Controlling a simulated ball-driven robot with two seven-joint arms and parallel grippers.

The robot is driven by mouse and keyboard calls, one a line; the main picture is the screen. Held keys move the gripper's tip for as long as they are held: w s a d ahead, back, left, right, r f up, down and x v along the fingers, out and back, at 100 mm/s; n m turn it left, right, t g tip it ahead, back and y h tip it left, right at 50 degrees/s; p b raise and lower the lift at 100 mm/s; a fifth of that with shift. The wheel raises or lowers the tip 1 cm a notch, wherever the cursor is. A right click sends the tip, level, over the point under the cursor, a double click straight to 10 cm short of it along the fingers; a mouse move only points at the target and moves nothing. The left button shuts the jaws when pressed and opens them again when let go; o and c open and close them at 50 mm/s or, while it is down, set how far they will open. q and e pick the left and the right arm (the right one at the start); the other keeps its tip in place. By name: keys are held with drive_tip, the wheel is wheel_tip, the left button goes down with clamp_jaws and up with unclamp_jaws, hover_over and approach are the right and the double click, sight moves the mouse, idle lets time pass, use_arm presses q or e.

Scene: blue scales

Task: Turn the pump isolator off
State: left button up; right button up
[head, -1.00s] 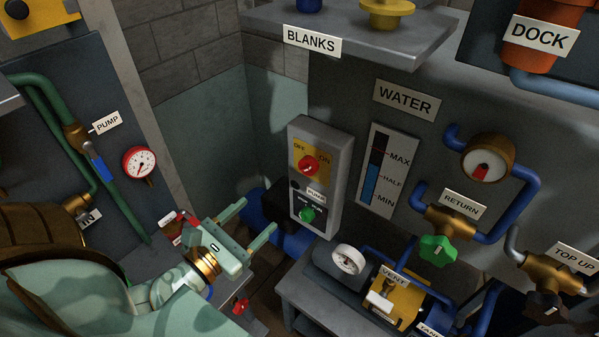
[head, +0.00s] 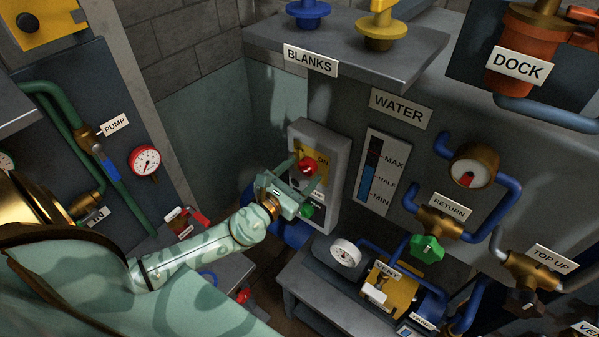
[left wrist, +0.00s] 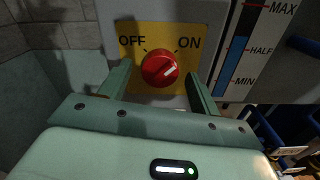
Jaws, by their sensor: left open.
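The pump isolator is a red rotary knob (head: 307,166) on a yellow plate on the grey switch box (head: 333,147). In the left wrist view the knob (left wrist: 159,68) sits between the words OFF and ON, and its white mark points up and right, towards ON. My left gripper (head: 308,168) is open in front of the box. Its fingers (left wrist: 159,76) show left and right of the knob, with nothing held. I cannot tell whether the tips reach past the knob's face. The gripper hides part of the plate in the head view. My right gripper is not in view.
A green button (head: 307,211) sits below the knob on the box, close to my gripper. The blanks shelf (head: 400,62) juts out above. The water level gauge (head: 379,172) is to the right. A yellow vent unit (head: 392,285) stands on a low bench below right.

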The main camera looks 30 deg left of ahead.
use_arm(q)
drive_tip(key=c, duration=1)
